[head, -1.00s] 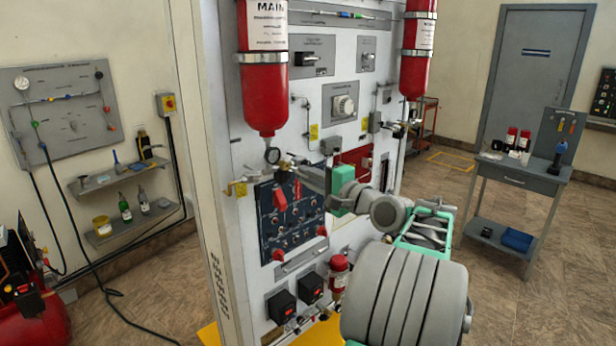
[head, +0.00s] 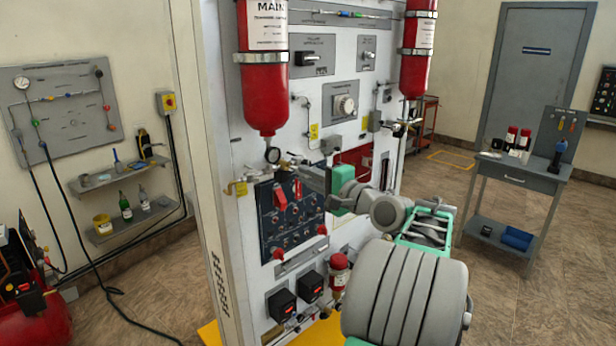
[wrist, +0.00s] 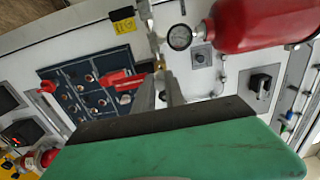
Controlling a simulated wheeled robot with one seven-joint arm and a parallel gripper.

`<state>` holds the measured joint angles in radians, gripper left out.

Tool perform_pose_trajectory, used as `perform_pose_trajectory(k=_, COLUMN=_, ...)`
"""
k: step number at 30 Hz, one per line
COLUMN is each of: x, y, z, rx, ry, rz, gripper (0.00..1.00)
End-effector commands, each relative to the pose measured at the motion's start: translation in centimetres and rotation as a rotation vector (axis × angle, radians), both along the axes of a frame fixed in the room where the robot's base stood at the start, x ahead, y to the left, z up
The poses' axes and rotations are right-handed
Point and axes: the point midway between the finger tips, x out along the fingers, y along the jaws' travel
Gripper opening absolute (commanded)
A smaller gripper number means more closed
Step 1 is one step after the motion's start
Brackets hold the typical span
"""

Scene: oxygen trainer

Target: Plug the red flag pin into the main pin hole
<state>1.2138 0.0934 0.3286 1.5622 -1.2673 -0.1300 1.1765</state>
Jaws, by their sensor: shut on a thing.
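The red flag pin (head: 280,200) is at my gripper's tip, with its flag hanging down in front of the dark blue panel. In the wrist view the red flag (wrist: 112,80) shows left of the fingers. My gripper (wrist: 162,82) is shut on the pin; the fingers hide its shaft. A brass fitting (wrist: 160,66) lies right at the fingertips, below the gauge and the red MAIN bottle (head: 265,90). I cannot make out the main pin hole; the fingers and fitting cover that area. I cannot tell whether the pin touches the fitting.
A pressure gauge (wrist: 180,37) sits close to the fingertips. The dark blue switch panel (head: 290,238) is just behind and below my gripper. A second red bottle (head: 416,60) hangs to the right. A grey side table (head: 520,172) stands farther right, with open floor before it.

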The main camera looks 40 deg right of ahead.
Motion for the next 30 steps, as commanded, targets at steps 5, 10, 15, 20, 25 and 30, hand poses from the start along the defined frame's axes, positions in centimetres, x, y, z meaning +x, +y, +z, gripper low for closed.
perform_pose_trajectory(k=5, x=0.0, y=0.0, z=0.1, rx=0.001, ry=0.000, rz=0.000, gripper=0.00)
perform_pose_trajectory(k=10, x=0.0, y=0.0, z=0.0, rx=0.000, ry=0.000, rz=0.000, gripper=0.00)
perform_pose_trajectory(k=15, x=0.1, y=0.0, z=0.0, rx=0.000, ry=0.000, rz=0.000, gripper=0.00)
perform_pose_trajectory(k=20, x=0.4, y=0.0, z=0.1, rx=0.000, ry=0.000, rz=0.001, gripper=0.00)
perform_pose_trajectory(k=25, x=0.7, y=0.0, z=0.1, rx=0.000, ry=0.000, rz=0.001, gripper=0.00)
perform_pose_trajectory(k=30, x=1.1, y=0.0, z=0.1, rx=0.000, ry=0.000, rz=0.000, gripper=0.00)
